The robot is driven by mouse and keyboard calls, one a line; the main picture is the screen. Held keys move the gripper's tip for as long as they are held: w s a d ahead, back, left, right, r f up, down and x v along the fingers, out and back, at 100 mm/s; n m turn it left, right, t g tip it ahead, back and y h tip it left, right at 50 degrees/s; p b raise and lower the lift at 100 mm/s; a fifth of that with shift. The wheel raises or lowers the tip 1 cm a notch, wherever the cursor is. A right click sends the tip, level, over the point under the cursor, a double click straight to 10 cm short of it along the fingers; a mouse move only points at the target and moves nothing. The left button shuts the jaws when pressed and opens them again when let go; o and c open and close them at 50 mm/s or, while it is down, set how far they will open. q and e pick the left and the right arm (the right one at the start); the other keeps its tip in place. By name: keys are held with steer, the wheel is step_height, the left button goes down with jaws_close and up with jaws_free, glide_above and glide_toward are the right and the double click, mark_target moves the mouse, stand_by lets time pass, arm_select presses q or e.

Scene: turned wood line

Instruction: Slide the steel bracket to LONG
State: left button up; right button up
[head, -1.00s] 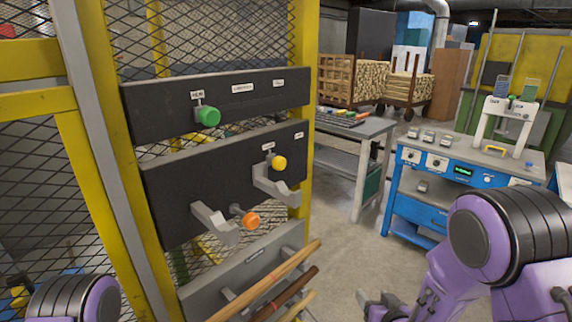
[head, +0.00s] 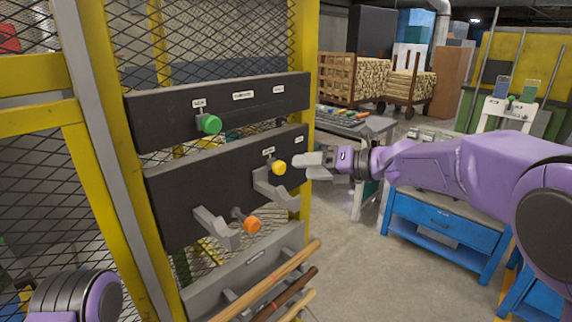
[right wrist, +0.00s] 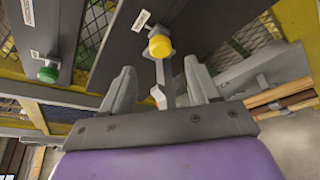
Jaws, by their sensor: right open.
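Two grey steel-looking brackets are on the dark middle board (head: 190,190). The right-hand bracket (head: 272,187) has a yellow knob (head: 279,168) above its upturned arm; the lower left one (head: 217,230) has an orange knob (head: 252,225) beside it. I cannot tell which one the task names, and the small labels are unreadable. My right gripper (head: 303,166) is open and empty, just right of the yellow knob. In the right wrist view its fingers (right wrist: 160,85) stand on either side of a grey bracket arm, with the yellow knob (right wrist: 160,45) beyond. My left gripper is out of view.
A green knob (head: 210,124) is on the upper board (head: 150,122). Wooden rods (head: 275,275) lie on a grey rack (head: 245,262) below. A yellow frame post (head: 303,50) stands at the boards' right end. A blue workbench (head: 440,220) stands behind my right arm.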

mark_target(283, 169)
steer(key=p+x, duration=0.2)
steer(key=x, duration=0.4)
steer(key=shift+w+a, duration=0.25)
steer(key=shift+a+f, duration=0.15)
steer(key=shift+a, duration=0.05)
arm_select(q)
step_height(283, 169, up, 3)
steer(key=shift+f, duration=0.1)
arm_select(e)
steer(key=shift+c, duration=0.2)
